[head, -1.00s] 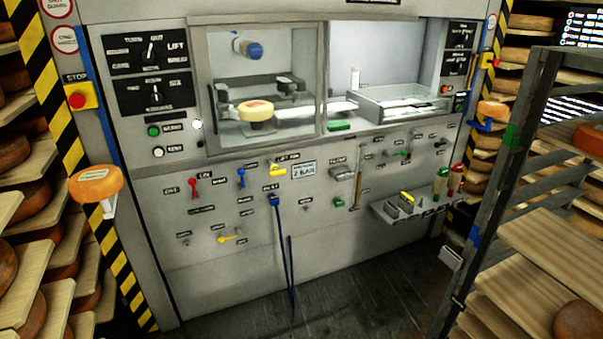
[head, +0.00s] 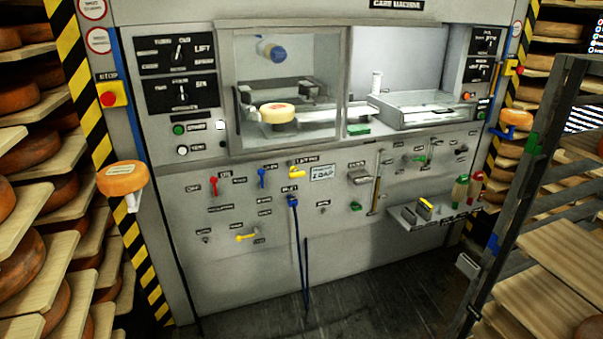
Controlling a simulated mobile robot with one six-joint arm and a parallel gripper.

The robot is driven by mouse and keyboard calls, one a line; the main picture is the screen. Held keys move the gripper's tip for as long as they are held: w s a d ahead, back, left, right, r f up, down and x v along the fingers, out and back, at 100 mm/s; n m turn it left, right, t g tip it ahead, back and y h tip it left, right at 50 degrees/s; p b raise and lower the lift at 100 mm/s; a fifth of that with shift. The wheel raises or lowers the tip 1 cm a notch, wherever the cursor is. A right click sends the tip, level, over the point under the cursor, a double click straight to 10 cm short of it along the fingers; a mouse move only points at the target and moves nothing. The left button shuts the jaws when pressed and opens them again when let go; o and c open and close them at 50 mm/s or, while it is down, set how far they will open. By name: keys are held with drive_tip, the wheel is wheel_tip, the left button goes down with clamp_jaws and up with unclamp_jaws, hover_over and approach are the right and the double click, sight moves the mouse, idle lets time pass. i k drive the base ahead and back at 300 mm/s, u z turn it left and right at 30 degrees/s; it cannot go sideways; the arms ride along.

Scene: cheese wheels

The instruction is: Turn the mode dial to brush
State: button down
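The care machine (head: 330,215) stands ahead in the head view. Two black dial plates are on its upper left: an upper one (head: 178,54) with "LIFT" beside its dial, and a lower one (head: 182,94). Two smaller black dial plates are on its right post, an upper one (head: 485,41) and a lower one (head: 479,70). Their small lettering is too blurred to read, so I cannot tell which is the mode dial or where brush is. The pointers of both left dials look roughly upright. My gripper is not in view.
A cheese wheel (head: 278,113) sits behind the machine's window. Red, blue and yellow levers and a hanging blue cord (head: 305,270) are on the lower front. A metal rack (head: 530,190) stands close on the right, cheese shelves on the left. Dark floor (head: 365,300) lies between.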

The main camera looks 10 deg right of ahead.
sight(176, 58)
drive_tip(key=i, duration=0.9)
